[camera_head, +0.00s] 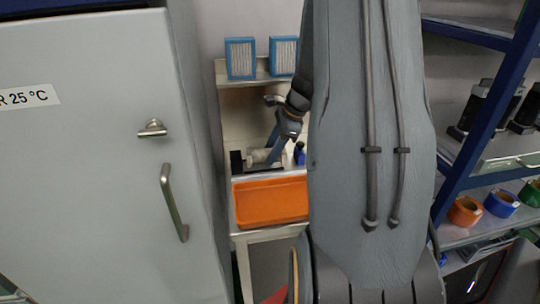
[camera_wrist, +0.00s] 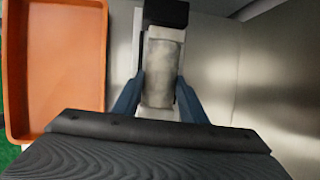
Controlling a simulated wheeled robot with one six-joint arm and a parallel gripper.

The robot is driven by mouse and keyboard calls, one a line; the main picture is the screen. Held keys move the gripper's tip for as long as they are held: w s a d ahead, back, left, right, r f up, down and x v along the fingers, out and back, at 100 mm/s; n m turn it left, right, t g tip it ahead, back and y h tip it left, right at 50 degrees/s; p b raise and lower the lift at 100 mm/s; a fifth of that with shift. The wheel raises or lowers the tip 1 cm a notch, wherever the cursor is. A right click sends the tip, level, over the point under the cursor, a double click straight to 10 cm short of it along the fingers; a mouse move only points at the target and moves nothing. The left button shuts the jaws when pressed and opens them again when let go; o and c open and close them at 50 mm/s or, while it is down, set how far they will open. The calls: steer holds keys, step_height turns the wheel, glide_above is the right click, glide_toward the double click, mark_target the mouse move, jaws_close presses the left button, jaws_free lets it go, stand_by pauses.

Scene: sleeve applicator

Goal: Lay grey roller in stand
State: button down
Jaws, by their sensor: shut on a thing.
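The grey roller (camera_wrist: 160,72) lies lengthwise between the two blue fingers of my gripper (camera_wrist: 160,82) in the wrist view, and the fingers are shut on its sides. Its pale far end is close to a black block of the stand (camera_wrist: 166,12). In the head view the pale roller (camera_head: 258,156) shows small beside the dark stand (camera_head: 237,161), with my gripper (camera_head: 272,157) reaching down to it. I cannot tell whether the roller touches the stand. My arm hides part of the bench.
An orange tray (camera_head: 270,201) sits at the bench front; it is also at the left in the wrist view (camera_wrist: 98,60). A small blue bottle (camera_head: 300,153) stands right of my gripper. Blue-framed filters (camera_head: 240,58) stand on the shelf above. Bare metal surface (camera_wrist: 212,60) lies right of the roller.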

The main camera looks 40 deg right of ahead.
step_height(320, 180, up, 8)
steer(key=shift+r+b, duration=0.2)
steer(key=shift+b, duration=0.5)
steer(key=shift+d+r+p, duration=0.1)
steer(key=shift+r+p, duration=0.15)
steer(key=shift+p, duration=0.1)
steer(key=shift+g+p, duration=0.3)
steer(key=shift+p, duration=0.2)
steer(key=shift+w+d+f+y+p, duration=0.2)
steer(key=shift+y+p, duration=0.1)
steer(key=shift+p, duration=0.7)
steer(key=shift+f+g+p, duration=0.45)
steer(key=shift+g, duration=0.05)
step_height(320, 180, down, 6)
steer(key=b, duration=0.5)
steer(key=shift+w+f, duration=0.1)
steer(key=shift+f+b, duration=0.45)
steer(key=shift+f, duration=0.75)
steer(key=c, duration=1)
jaws_free()
